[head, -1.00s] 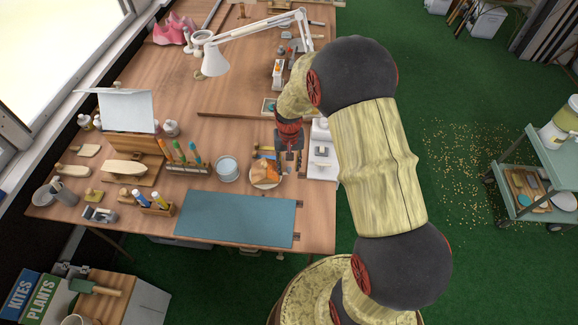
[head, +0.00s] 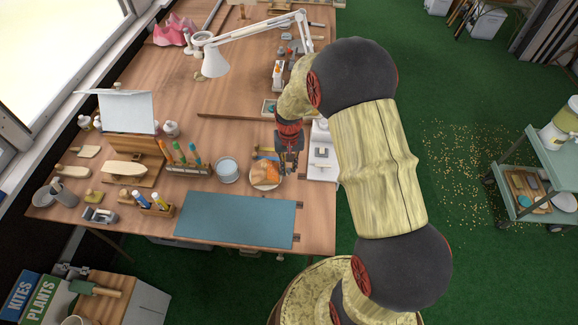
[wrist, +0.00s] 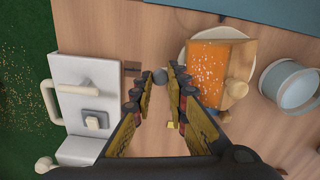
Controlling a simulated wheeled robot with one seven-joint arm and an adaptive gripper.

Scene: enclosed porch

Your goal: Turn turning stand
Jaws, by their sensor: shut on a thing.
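The turning stand (head: 256,186) is a pale round disc near the front right of the wooden bench. It also shows in the wrist view (wrist: 205,30). An orange, speckled block (wrist: 213,62) with wooden pieces beside it sits on the disc. My gripper (head: 286,168) points down at the stand's right edge in the head view. In the wrist view my gripper (wrist: 163,76) has its fingertips close around a small grey knob (wrist: 160,76) just beside the disc. How the knob joins the stand is hidden.
A white device with a handle (wrist: 85,90) lies close to my gripper on the side away from the stand. A blue-grey bowl (head: 227,169) stands left of the stand. A teal mat (head: 238,219) lies in front. The lamp (head: 215,60) stands farther back.

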